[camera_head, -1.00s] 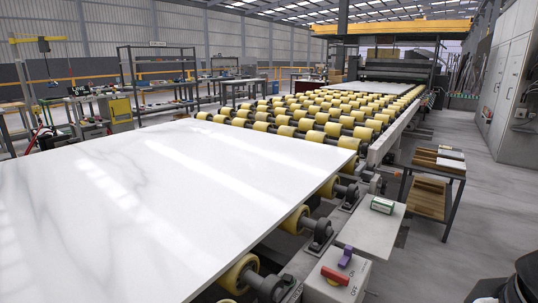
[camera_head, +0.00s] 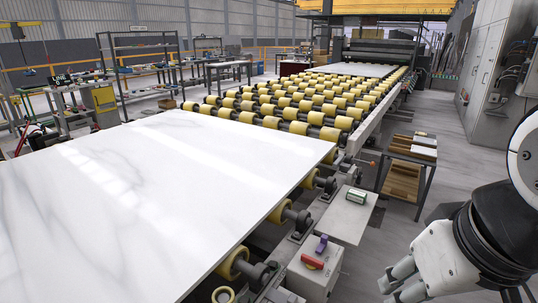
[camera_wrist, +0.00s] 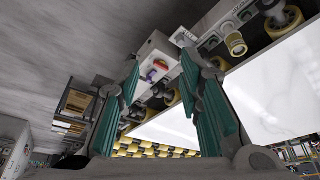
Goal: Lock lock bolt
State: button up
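A light grey box (camera_head: 314,272) stands beside the slab's roller line at lower centre. On its top are a red handle-like part (camera_head: 312,262) and a small upright purple part (camera_head: 322,244). I cannot tell which of these is the lock bolt, or whether it is locked. In the wrist view, the red part (camera_wrist: 161,65) and purple part (camera_wrist: 150,76) show beyond and between my fingertips, apart from them. My gripper (camera_wrist: 160,53) is open and empty, with teal-padded fingers spread wide.
A large white slab (camera_head: 150,200) lies on the yellow rollers (camera_head: 305,113), left of the box. A grey plate (camera_head: 345,222) carrying a small green-and-white box (camera_head: 356,196) is just behind the grey box. A low rack (camera_head: 408,172) stands farther right. Open floor lies between.

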aim_at(324, 238)
jog(key=i+l, duration=0.15)
jog(key=i, duration=0.35)
jog(key=i+l, duration=0.15)
jog(key=i, duration=0.3)
jog(key=z, duration=0.05)
